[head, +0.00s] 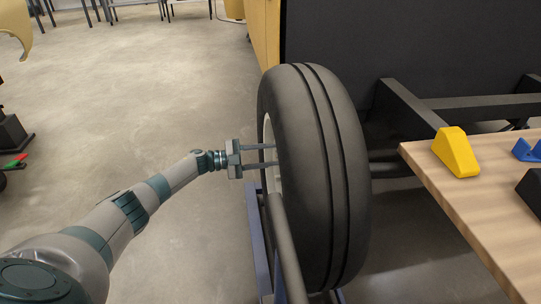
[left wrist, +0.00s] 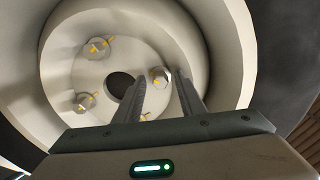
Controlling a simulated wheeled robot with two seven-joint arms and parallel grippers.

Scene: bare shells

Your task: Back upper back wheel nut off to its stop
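The wheel's black tyre (head: 325,170) stands upright in the head view, and its pale rim faces left. The left wrist view shows the rim's hub face (left wrist: 122,62) with several hex nuts with yellow marks. My left gripper (head: 270,155) reaches into the rim from the left. In the left wrist view its two fingers are apart, with one nut (left wrist: 160,75) between their tips. I cannot tell whether either finger touches it. Another nut (left wrist: 97,46) sits at upper left, one (left wrist: 85,101) at lower left; a lower one is partly hidden by the gripper. My right gripper is out of view.
A wooden table (head: 470,215) stands right of the wheel, with a yellow wedge-shaped block (head: 456,152) and a blue part (head: 526,150) on it. A blue stand (head: 262,245) and a grey bar are below the wheel. The floor on the left is mostly clear.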

